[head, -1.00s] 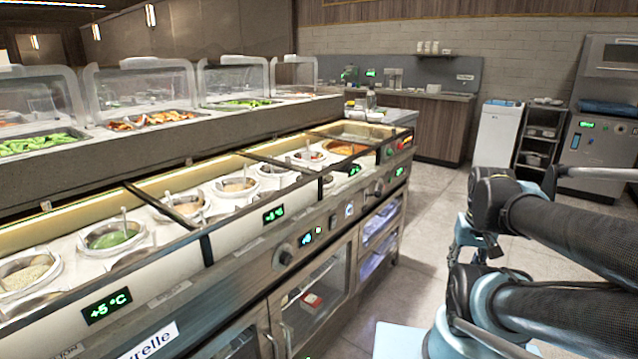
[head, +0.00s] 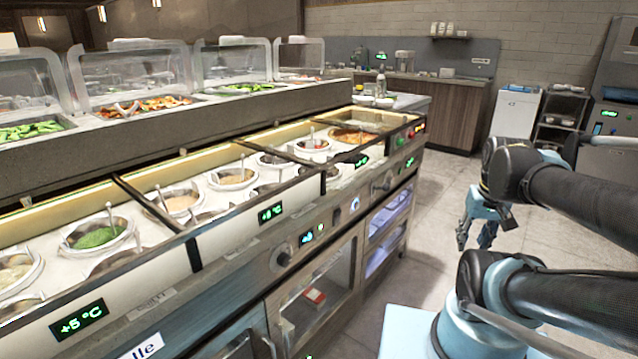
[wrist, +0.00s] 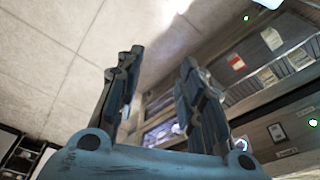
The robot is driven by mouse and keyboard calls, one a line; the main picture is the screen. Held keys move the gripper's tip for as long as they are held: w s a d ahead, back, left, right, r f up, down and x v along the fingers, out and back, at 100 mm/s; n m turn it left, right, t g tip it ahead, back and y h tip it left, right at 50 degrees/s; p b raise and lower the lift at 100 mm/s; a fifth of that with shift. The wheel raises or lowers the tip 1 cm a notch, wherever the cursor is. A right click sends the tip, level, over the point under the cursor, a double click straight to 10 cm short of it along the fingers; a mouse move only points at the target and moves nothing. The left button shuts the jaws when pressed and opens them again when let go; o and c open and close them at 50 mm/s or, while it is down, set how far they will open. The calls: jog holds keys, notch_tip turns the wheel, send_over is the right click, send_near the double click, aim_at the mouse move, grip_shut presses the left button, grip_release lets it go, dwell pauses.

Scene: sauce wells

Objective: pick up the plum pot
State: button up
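No pot that I can clearly tell as plum-coloured shows in the head view. Several round wells with sauces sit in the counter, among them a green one (head: 98,236), a beige one (head: 180,203) and a red one (head: 312,145). My gripper (head: 477,240) hangs over the floor to the right of the counter, well apart from the wells. In the wrist view my gripper's two fingers (wrist: 158,85) are spread with nothing between them. The wrist view shows floor and the counter's front, no pot.
The sauce counter (head: 230,262) runs from lower left to the middle back, with glass-fronted cabinets below. Clear sneeze guards (head: 135,70) stand over salad trays behind it. A white cabinet (head: 515,112) stands at the back right. The floor (head: 440,185) right of the counter is clear.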

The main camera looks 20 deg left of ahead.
jog(key=w+a+r+n+y, duration=0.1)
jog(key=w+a+r+n, duration=0.3)
jog(key=w+a+r, duration=0.4)
notch_tip(320, 180, up, 13)
jog(key=n+y, duration=0.3)
jog(key=n, duration=0.5)
send_over(330, 157)
jog(key=s+d, duration=0.3)
jog(key=d, duration=0.3)
jog(key=shift+g, duration=0.4)
jog(key=x, duration=1.1)
jog(key=shift+w+a+f, duration=0.1)
jog(key=shift+w+f, duration=0.1)
jog(key=shift+f, duration=0.15)
jog(key=shift+w+x, duration=0.2)
jog(key=shift+x, duration=1.15)
jog(key=shift+w+x, duration=0.2)
jog(key=shift+x, duration=1.1)
jog(key=shift+r, duration=0.15)
grip_shut()
